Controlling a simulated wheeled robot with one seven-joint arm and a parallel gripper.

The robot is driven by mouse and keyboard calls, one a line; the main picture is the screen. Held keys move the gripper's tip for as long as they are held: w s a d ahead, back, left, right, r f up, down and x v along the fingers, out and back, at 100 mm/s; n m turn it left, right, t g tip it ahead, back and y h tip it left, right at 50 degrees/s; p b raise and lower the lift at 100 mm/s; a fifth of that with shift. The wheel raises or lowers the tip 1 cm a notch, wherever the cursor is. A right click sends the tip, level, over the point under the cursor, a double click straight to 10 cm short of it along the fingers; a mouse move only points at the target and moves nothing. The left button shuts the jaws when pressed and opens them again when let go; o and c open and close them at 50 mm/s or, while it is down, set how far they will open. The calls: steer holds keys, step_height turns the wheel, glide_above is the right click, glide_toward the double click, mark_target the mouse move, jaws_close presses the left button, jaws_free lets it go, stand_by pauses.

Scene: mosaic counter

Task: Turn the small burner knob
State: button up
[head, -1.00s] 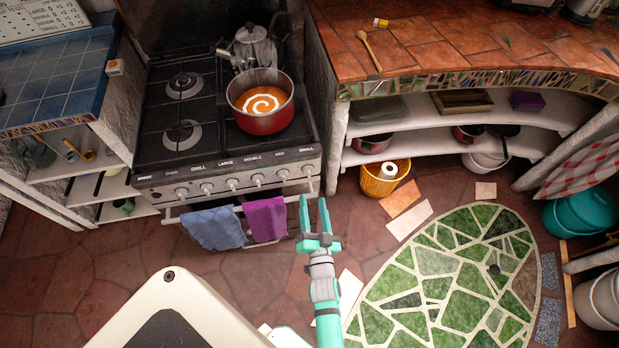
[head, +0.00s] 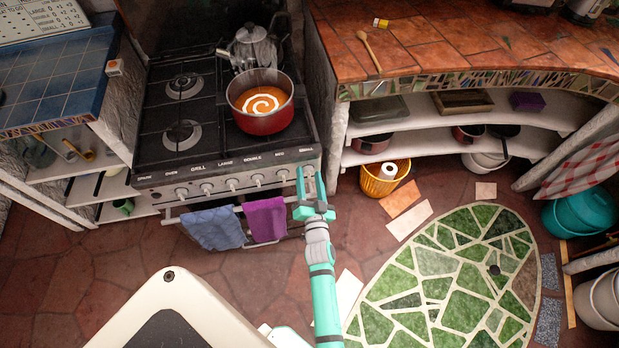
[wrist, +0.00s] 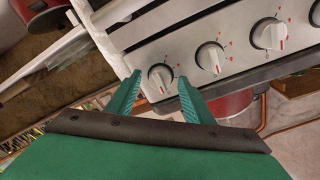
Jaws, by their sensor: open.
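The small burner knob is the end knob on the right of the stove's control panel (head: 215,188), under the label "SMALL". In the wrist view this white knob (wrist: 160,78) with its red marks sits between the two teal fingertips. My gripper (head: 310,176) is open at the panel's right end, with one finger on each side of the knob. I see gaps between the knob and both fingers in the wrist view. In the head view the fingers partly cover the knob.
Several more knobs line the panel beside it, the nearest one (wrist: 210,57) close to a finger. A blue towel (head: 213,228) and a purple towel (head: 265,219) hang below. A red pot of soup (head: 264,121) stands on the stove.

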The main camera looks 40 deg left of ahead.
steer(key=c, duration=1)
steer(key=shift+c, duration=0.2)
steer(key=shift+n, duration=0.3)
steer(key=n, duration=0.5)
steer(key=shift+f+n, duration=0.15)
steer(key=shift+n, duration=0.15)
steer(key=n+y, duration=0.1)
steer(key=n, duration=0.5)
steer(key=shift+s+f, duration=0.1)
steer(key=o, duration=1)
